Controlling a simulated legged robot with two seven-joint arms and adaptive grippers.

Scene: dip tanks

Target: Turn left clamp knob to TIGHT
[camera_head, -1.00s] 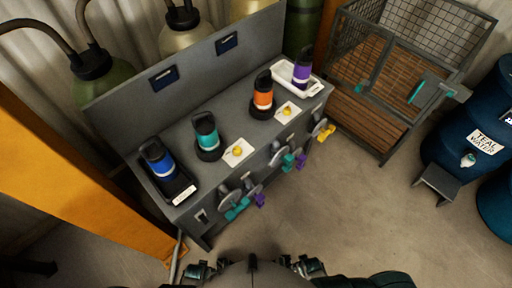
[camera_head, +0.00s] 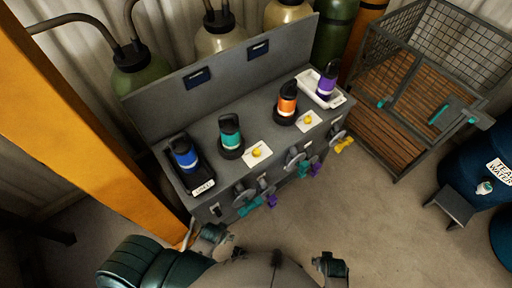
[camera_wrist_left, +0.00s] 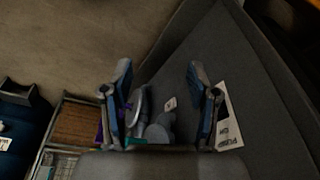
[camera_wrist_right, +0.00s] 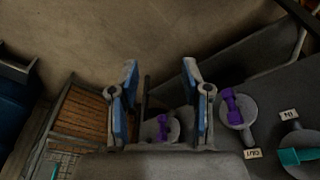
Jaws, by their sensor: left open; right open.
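Two small yellow knobs sit on white plates on the grey bench top in the head view: the left one (camera_head: 257,152) beside the teal-banded bottle, the right one (camera_head: 307,118) beside the orange bottle. No TIGHT marking is readable, and I cannot tell for certain which part is the left clamp knob. My left gripper (camera_head: 212,240) is in front of the bench's left end, apart from the knobs. Its fingers (camera_wrist_left: 158,85) are open and empty. My right gripper (camera_head: 330,266) is in front of the bench, further right. Its fingers (camera_wrist_right: 160,75) are open and empty.
The bench front carries grey discs with teal (camera_head: 250,207), purple (camera_head: 271,201) and yellow (camera_head: 344,145) handles. Bottles and a white tray (camera_head: 323,98) stand on the bench. An orange post (camera_head: 90,120) rises at left. A wire cage (camera_head: 405,100) and blue drums stand right.

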